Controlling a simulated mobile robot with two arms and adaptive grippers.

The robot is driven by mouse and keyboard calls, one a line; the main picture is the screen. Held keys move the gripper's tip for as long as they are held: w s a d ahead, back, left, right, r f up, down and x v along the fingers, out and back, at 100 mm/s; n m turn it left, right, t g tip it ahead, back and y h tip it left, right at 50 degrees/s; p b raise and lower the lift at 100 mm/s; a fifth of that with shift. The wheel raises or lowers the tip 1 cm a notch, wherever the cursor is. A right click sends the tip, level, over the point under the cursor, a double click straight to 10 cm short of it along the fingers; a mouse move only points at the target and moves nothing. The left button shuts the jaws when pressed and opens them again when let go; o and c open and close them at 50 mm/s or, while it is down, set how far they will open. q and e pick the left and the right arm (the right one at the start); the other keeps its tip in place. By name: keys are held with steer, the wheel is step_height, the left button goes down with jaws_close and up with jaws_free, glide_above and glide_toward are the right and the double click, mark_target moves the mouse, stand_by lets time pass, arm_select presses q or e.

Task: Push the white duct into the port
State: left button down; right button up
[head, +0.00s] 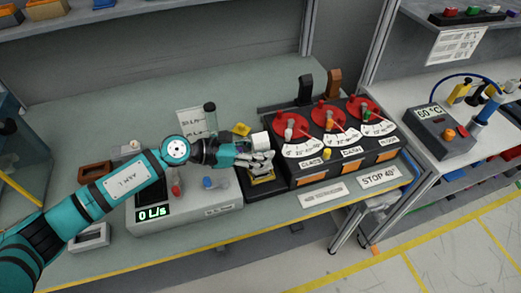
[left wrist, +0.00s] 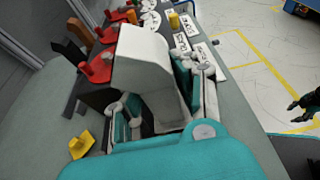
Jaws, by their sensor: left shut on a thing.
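The white duct (left wrist: 147,65) is a pale curved block, large in the left wrist view. It also shows in the head view (head: 261,141), beside the left end of the black dashboard module (head: 287,165). My left gripper (head: 262,160) is shut on the duct, with its fingers on both sides of it in the left wrist view (left wrist: 155,105). The port cannot be made out behind the duct and fingers. My dark right gripper (left wrist: 306,106) seems to show at the right edge of the left wrist view, partly cut off.
The module carries red dials (head: 326,115) and small coloured knobs. A grey box with a display (head: 185,205) stands under my left arm. A yellow piece (head: 241,129) lies behind the gripper. The bench (head: 130,100) is clear at the back left.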

arm_select(q)
steer(key=shift+f+b, duration=1.4)
steer(key=shift+f, duration=0.1)
steer(key=c, duration=0.9)
jaws_free()
steer(key=shift+r, duration=0.1)
steer(key=shift+a, duration=0.1)
steer(key=shift+a, duration=0.3)
steer(key=v, duration=1.1)
steer(key=shift+s+r, duration=0.15)
steer(key=shift+r, duration=0.05)
